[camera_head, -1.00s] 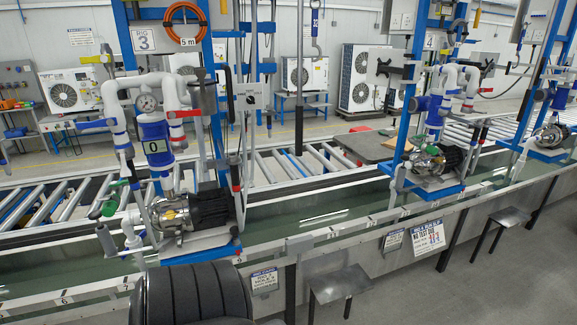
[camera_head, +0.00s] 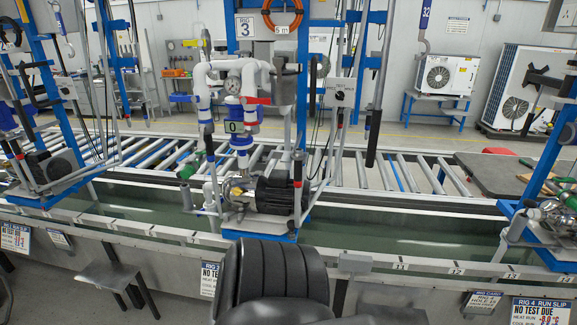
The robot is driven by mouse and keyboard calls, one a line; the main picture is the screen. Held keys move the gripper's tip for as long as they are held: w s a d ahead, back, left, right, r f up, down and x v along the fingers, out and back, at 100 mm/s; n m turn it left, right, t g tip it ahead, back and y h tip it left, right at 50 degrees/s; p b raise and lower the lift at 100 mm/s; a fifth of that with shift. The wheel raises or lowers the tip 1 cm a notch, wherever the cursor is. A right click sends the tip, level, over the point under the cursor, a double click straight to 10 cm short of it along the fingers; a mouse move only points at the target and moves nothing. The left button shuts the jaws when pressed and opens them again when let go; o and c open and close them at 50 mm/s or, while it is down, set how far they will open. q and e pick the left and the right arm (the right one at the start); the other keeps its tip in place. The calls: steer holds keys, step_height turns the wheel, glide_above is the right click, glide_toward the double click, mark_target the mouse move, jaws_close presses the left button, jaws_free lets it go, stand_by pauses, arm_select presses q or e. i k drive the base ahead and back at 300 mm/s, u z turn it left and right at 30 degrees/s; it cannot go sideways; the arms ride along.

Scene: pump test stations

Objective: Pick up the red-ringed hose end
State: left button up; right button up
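An upright dark hose or handle (camera_head: 298,165) with a small red band stands at the motor's right. Another slim dark upright piece (camera_head: 209,140) is on the rig's left. These are too small to tell which, if either, is the red-ringed hose end. Neither of my grippers is in view.
Other rigs stand at the far left (camera_head: 45,160) and right edge (camera_head: 560,205). A small stool (camera_head: 108,275) is at lower left. An orange hose coil (camera_head: 282,12) hangs above.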

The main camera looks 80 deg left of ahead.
mark_target(298, 155)
steer(key=u, duration=0.85)
steer(key=i, duration=0.8)
steer(key=u, duration=0.9)
